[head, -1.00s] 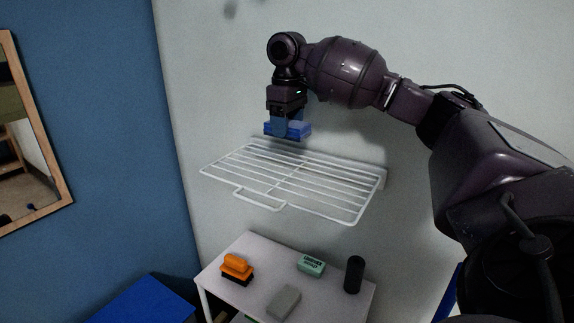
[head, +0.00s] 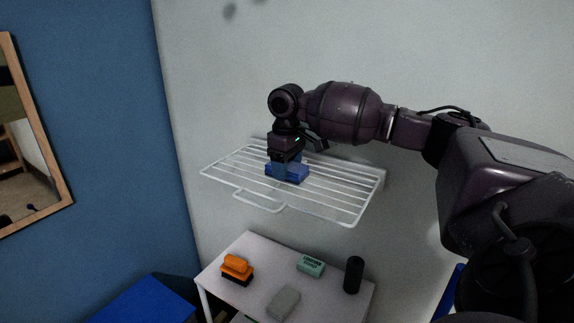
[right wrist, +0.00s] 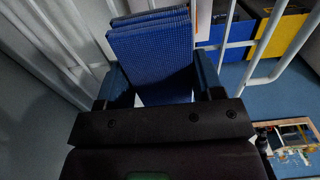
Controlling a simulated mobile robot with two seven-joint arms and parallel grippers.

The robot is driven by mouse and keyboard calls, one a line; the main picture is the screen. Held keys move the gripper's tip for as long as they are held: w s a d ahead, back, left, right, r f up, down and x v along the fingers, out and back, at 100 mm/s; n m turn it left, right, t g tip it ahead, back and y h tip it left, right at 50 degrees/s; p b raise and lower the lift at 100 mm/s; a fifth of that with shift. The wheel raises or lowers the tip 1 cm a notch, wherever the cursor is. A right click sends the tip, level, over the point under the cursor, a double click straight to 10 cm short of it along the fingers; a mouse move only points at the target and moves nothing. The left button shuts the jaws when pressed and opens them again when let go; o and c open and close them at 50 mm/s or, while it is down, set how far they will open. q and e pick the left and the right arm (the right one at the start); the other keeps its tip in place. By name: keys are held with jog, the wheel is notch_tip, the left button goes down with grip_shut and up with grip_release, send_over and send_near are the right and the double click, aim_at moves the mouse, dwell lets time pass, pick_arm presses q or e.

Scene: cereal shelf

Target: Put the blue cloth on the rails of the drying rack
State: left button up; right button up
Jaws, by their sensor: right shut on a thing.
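The blue cloth (head: 296,173) is a folded, flat stack. My right gripper (head: 287,172) is shut on it, at the level of the drying rack's rails in the head view. The drying rack (head: 345,198) is a white wire shelf on the grey wall. In the right wrist view the cloth (right wrist: 153,60) shows its woven layers between the two fingers (right wrist: 160,88), with white rails (right wrist: 235,45) beside it. I cannot tell whether the cloth touches the rails. My left gripper is not in view.
Below the rack stands a small white table (head: 240,293). On it are an orange brush (head: 236,264), a green box (head: 311,266), a grey block (head: 283,303) and a black cylinder (head: 353,274). A framed mirror (head: 25,150) hangs on the blue wall at left.

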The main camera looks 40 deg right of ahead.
jog(key=o, duration=0.9)
notch_tip(320, 180, up, 12)
jog(key=shift+r+b, duration=0.1)
jog(key=shift+b, duration=0.25)
dwell(0.5)
